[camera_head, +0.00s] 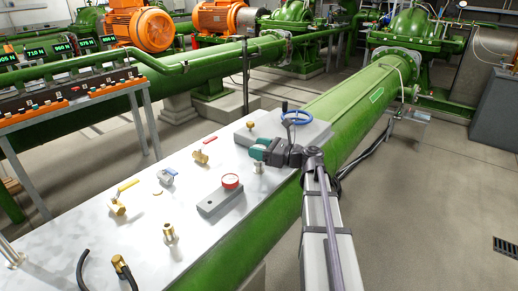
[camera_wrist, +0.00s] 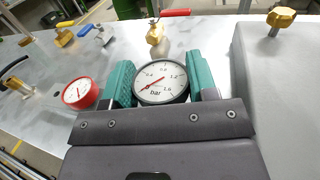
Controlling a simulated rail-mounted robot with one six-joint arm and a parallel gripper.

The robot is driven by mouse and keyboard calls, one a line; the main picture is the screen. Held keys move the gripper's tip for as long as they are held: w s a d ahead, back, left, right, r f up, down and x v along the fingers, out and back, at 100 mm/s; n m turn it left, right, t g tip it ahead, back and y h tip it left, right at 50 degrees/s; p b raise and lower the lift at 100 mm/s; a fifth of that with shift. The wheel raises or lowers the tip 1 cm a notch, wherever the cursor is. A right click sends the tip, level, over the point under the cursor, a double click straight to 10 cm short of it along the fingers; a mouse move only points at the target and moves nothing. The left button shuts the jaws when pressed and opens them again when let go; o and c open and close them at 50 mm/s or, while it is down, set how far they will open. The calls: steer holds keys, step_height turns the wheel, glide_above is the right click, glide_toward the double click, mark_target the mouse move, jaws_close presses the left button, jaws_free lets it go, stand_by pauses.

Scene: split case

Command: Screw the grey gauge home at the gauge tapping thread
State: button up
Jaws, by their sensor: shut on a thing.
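The grey gauge, with a dark rim and a white dial marked in bar, shows face-on in the wrist view (camera_wrist: 161,82). My gripper (camera_wrist: 160,85) is shut on it, one teal finger on each side. In the head view my gripper (camera_head: 264,151) is above the white bench top, and the fingers mostly hide the gauge. A small metal stub (camera_head: 258,168) shows directly below the fingers. I cannot tell whether it is the gauge's stem or the tapping thread, nor whether the two are engaged. The thread is hidden in the wrist view.
A red gauge (camera_head: 231,182) sits on a grey block left of my gripper. A red-handled brass valve (camera_head: 200,157), a yellow-handled valve (camera_head: 117,207) and a brass fitting (camera_head: 169,233) stand on the bench. A blue handwheel (camera_head: 294,118) and a brass knob (camera_head: 250,125) are behind.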

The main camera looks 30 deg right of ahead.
steer(key=shift+f+b, duration=0.55)
steer(key=shift+f, duration=0.05)
stand_by(0.6)
stand_by(1.0)
